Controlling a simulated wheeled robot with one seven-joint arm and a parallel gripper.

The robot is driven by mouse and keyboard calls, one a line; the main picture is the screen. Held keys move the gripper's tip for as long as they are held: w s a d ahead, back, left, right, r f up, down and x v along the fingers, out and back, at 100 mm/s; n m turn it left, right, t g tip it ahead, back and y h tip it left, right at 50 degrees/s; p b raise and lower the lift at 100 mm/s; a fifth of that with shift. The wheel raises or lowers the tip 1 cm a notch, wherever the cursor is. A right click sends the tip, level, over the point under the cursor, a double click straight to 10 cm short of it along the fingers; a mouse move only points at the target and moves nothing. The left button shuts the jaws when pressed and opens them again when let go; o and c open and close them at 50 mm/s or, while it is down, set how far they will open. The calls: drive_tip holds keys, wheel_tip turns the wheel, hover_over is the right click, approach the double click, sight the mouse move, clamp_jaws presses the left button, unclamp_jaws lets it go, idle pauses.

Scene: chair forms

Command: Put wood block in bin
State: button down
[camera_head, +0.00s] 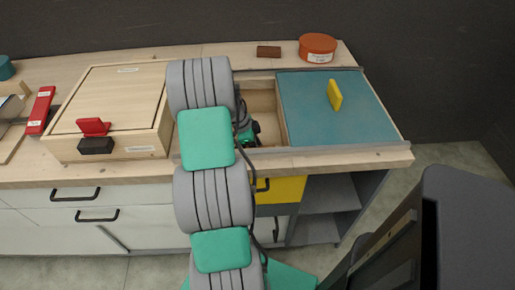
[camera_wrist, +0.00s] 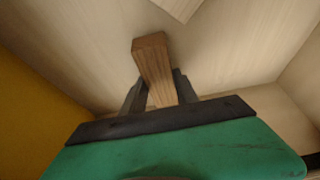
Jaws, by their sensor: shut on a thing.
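A long brown wood block (camera_wrist: 154,62) sticks out from between the fingers of my gripper (camera_wrist: 160,88) in the wrist view. My gripper is shut on it. Pale wooden walls surround the block there; I cannot tell whether it touches them. In the head view a recessed wooden bin (camera_head: 264,97) lies in the counter, open on its left part. My gripper (camera_head: 248,135) is at this opening, mostly hidden by my arm, and the held block is hidden there. A teal panel with a yellow handle (camera_head: 310,110) covers the right side.
A small dark-brown block (camera_head: 268,52) and a round orange tin (camera_head: 317,47) stand on the back counter. A wooden box with a red handle (camera_head: 125,90) is left of my arm. A red object (camera_head: 41,110) lies further left. A dark chair-like form (camera_head: 465,220) stands front right.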

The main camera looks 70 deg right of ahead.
drive_tip(key=shift+f, duration=0.1)
drive_tip(key=c, duration=0.9)
unclamp_jaws()
drive_tip(key=shift+r, duration=0.35)
drive_tip(key=p+v, duration=0.1)
drive_tip(key=v, duration=1)
drive_tip(key=shift+w+r, duration=0.25)
drive_tip(key=shift+r, duration=0.1)
